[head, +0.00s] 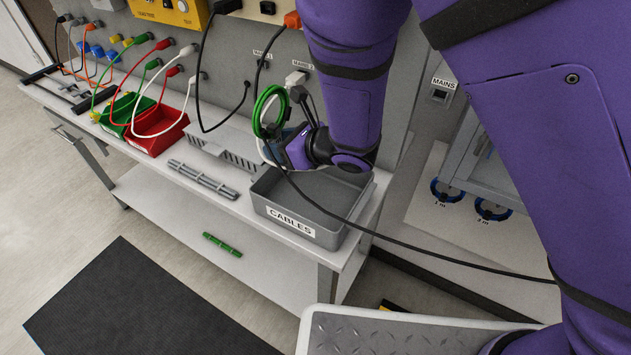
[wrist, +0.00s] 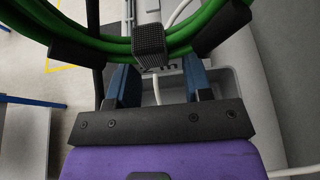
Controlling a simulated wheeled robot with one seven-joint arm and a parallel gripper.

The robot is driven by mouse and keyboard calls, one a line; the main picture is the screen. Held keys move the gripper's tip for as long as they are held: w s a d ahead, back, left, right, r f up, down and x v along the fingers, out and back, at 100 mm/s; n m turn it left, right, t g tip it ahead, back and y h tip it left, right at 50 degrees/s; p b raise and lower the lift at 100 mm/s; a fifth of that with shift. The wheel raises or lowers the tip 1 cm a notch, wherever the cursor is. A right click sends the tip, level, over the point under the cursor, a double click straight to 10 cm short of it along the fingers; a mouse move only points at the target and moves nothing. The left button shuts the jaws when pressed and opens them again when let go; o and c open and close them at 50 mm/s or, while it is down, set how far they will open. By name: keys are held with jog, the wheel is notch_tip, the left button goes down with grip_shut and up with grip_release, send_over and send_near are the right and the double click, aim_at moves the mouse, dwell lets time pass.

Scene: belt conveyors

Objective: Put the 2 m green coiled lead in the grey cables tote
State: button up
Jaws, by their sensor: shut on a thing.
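The green coiled lead (head: 257,112) hangs as a loop beside the wall panel in the head view. In the wrist view the green coil (wrist: 105,42) crosses the top, with black wraps around it. My gripper (wrist: 158,66) is shut on it, its blue fingers below a black textured wrap. In the head view my gripper (head: 278,143) is behind and above the grey cables tote (head: 325,231). The tote stands on the right end of the white bench, marked CABLES. Its visible inside looks empty; my wrist hides its back part.
A red bin (head: 150,143) and a green bin (head: 112,128) stand left on the bench (head: 228,207). Plugged leads hang from the panel. A black cable (head: 420,248) runs across the tote to the right. Blue coils (head: 447,193) hang at the right.

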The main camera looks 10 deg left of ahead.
aim_at(275, 174)
jog(key=f, duration=0.4)
jog(key=shift+w+f, duration=0.3)
jog(key=shift+f, duration=2.6)
jog(key=shift+s+f, duration=0.1)
jog(key=shift+f, duration=0.5)
jog(key=o, duration=1.2)
jog(key=shift+r, duration=0.15)
jog(key=shift+r+v, duration=0.2)
jog(key=shift+v, duration=1.75)
jog(key=shift+r+v, duration=0.2)
jog(key=shift+v, duration=1.75)
jog(key=shift+a, duration=0.15)
